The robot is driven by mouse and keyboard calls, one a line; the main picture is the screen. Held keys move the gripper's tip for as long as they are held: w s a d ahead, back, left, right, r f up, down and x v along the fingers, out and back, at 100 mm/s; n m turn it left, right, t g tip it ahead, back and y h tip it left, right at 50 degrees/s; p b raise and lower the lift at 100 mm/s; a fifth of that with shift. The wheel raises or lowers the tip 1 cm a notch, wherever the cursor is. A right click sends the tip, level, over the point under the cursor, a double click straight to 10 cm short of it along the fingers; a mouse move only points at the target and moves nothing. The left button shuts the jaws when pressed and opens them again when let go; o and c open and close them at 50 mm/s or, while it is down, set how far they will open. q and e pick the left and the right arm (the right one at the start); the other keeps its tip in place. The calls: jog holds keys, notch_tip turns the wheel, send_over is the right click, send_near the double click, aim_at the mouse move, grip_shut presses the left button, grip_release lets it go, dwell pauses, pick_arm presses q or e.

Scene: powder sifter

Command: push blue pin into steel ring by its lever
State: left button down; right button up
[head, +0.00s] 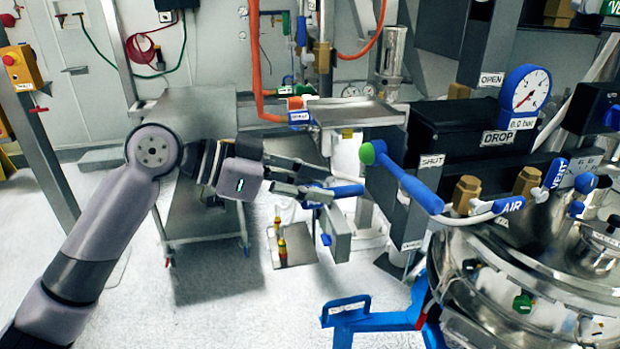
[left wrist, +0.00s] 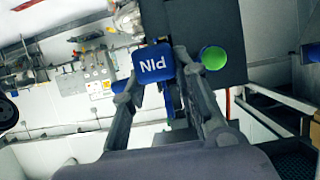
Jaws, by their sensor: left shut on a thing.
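My left gripper (head: 318,194) reaches in from the left at mid-height. I cannot make out the steel ring or the pin's tip. My right gripper is not in view.
A blue lever with a green knob (head: 407,178) stands close right of the gripper; its knob (left wrist: 214,58) shows in the left wrist view. A steel vessel (head: 520,290) fills the lower right. A grey cart (head: 205,212) stands behind my arm. Floor at lower left is clear.

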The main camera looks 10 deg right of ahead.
aim_at(356, 186)
pick_arm(q)
jog(key=shift+d+r+p, duration=0.15)
jog(key=shift+d+p, duration=0.25)
jog(key=shift+d, duration=0.3)
jog(key=shift+d+p, duration=0.5)
jog(key=shift+d, duration=1.7)
jog(key=shift+w, duration=0.1)
jog(key=shift+p, duration=0.45)
jog(key=shift+d, duration=0.4)
jog(key=shift+d, duration=0.3)
jog(key=shift+d+p, duration=0.45)
jog(key=shift+d, duration=1)
jog(key=shift+a, duration=0.15)
